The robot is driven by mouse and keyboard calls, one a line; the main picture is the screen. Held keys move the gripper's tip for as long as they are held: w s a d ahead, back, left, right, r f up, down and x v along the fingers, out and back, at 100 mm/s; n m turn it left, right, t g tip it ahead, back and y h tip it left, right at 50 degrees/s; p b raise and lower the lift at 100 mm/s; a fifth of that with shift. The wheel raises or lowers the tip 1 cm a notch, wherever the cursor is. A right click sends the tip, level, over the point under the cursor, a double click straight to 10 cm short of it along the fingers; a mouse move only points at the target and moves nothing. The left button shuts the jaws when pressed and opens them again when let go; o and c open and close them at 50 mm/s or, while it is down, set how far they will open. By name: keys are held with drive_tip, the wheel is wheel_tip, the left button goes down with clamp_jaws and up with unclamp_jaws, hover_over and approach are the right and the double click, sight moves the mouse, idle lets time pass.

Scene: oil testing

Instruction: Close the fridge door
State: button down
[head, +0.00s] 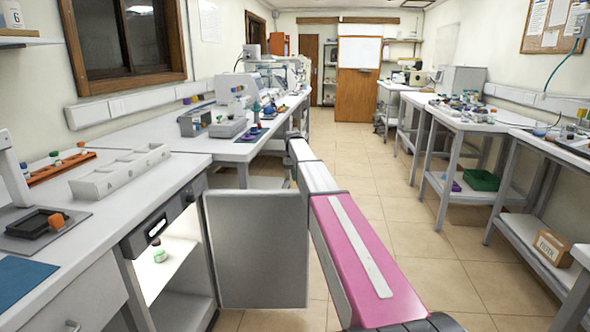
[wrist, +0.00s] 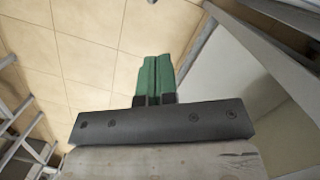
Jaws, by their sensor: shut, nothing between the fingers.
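The fridge door (head: 257,249) is a grey panel that stands wide open under the left bench. The fridge (head: 175,262) is open and lit inside, with a small bottle with a green cap (head: 158,250) on its shelf. My arm reaches forward just right of the door in the head view, and its end is hidden there. In the wrist view my gripper (wrist: 157,75) has green fingers, shut and empty, over the tiled floor. A pale panel (wrist: 225,75), probably the door, is to the right of the fingers; I cannot tell whether they touch.
The left bench (head: 185,134) carries a white divided box (head: 120,172), an orange rack (head: 60,167) and instruments. Tables (head: 470,120) line the right side, with a green crate (head: 480,180) and a cardboard box (head: 553,248) below. The tiled aisle between is clear.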

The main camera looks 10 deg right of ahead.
drive_tip(key=s+f, duration=0.4)
drive_tip(key=shift+d+f, duration=0.35)
drive_tip(key=shift+d, duration=0.05)
